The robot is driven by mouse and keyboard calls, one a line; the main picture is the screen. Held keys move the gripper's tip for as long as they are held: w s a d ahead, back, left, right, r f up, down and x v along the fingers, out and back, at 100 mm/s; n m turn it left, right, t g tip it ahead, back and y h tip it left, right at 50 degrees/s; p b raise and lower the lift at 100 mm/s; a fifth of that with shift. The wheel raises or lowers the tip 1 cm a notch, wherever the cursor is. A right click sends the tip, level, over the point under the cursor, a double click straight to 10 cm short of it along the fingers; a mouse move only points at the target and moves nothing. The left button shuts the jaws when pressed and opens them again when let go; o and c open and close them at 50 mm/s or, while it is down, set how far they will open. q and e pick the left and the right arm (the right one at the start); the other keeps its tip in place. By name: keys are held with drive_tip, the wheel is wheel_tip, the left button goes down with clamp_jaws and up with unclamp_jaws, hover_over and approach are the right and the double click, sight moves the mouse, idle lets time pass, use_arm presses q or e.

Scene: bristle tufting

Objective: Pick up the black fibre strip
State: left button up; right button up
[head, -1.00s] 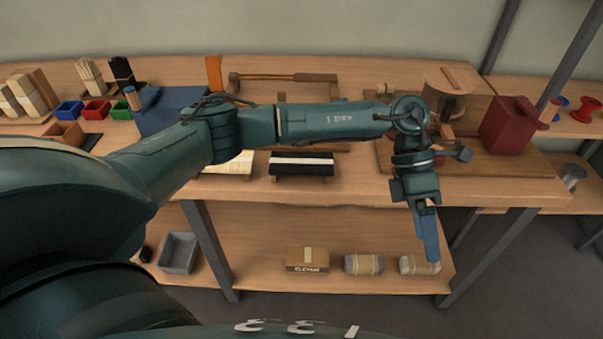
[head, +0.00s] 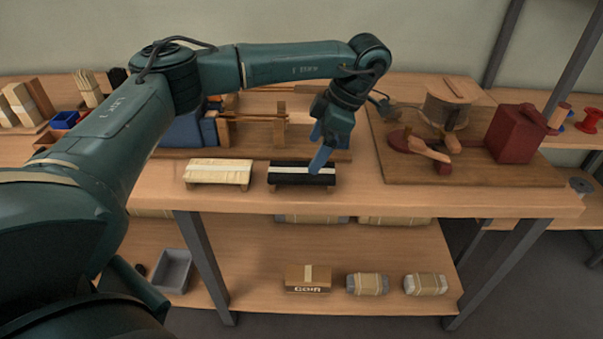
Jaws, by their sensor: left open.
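The black fibre strip (head: 288,178), dark with a pale band along its top, lies on a small wooden stand near the bench's front edge. My left gripper (head: 318,160) points down at the strip's right end, its blue fingertips overlapping that end in the head view. It is open, with nothing seen between its fingers; whether it touches the strip cannot be told. The arm comes in from the left and bends down over the bench. My right gripper is not in view.
A cream fibre strip (head: 217,171) on a similar stand sits just left of the black one. A dark red box (head: 516,130) and a wooden spool device stand on a board (head: 400,172) at right. A blue block (head: 186,130) is partly hidden by my arm.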

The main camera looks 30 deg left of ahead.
sight(303, 167)
use_arm(q)
drive_tip(key=x, duration=0.4)
drive_tip(key=shift+a+f, duration=0.25)
drive_tip(key=shift+s+a+f, duration=0.1)
drive_tip(key=shift+f, duration=0.3)
drive_tip(key=shift+c, duration=0.4)
drive_tip(key=c, duration=1)
drive_tip(key=shift+r, duration=0.1)
